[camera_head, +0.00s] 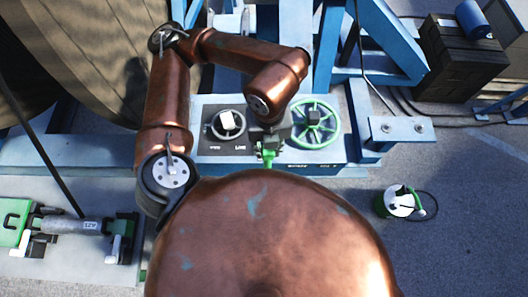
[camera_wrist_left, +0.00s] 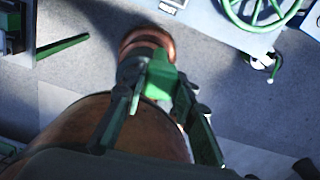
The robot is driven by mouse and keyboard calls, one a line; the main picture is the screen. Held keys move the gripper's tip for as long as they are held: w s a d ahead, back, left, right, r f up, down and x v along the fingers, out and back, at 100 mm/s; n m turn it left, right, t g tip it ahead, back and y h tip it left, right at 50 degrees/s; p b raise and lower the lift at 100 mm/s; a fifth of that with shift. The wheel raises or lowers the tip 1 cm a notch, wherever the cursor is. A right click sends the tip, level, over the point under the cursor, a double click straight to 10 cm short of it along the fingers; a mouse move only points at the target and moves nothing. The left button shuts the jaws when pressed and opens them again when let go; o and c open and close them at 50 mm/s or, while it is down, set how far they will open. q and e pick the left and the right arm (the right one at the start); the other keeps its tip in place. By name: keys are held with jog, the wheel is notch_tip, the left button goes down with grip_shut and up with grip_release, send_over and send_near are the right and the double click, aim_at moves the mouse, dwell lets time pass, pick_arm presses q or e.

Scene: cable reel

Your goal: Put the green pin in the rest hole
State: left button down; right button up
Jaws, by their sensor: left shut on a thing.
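My left gripper (camera_head: 270,140) is in front of the blue-grey control panel, pointing down. It is shut on the green pin (camera_head: 267,156), which shows as a small green piece below the fingers. In the left wrist view the green pin (camera_wrist_left: 161,76) is a green block between the fingertips of the left gripper (camera_wrist_left: 162,92). Its lower end is hidden there. The pin is held near the panel's front edge; I cannot tell whether it touches anything. I cannot make out the rest hole. My right gripper is not in view.
The panel has a dial with a white knob (camera_head: 227,121) left of the gripper and a green handwheel (camera_head: 315,124) to the right. A white-and-green object (camera_head: 399,202) with a cable stands on the floor. A grey cylinder (camera_head: 72,226) lies at left. Dark crates (camera_head: 462,65) stand at upper right.

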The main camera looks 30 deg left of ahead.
pick_arm(q)
jog(key=w+a+f+n+p, duration=0.2)
jog(key=w+a+f+n, duration=0.55)
jog(key=w, duration=0.35)
notch_tip(320, 180, down, 14)
jog(key=b, duration=0.9)
jog(key=shift+a+f+b, duration=0.15)
jog(key=shift+a+b, duration=0.1)
jog(key=shift+b, duration=0.05)
dwell(0.9)
jog(key=c, duration=1.5)
grip_release()
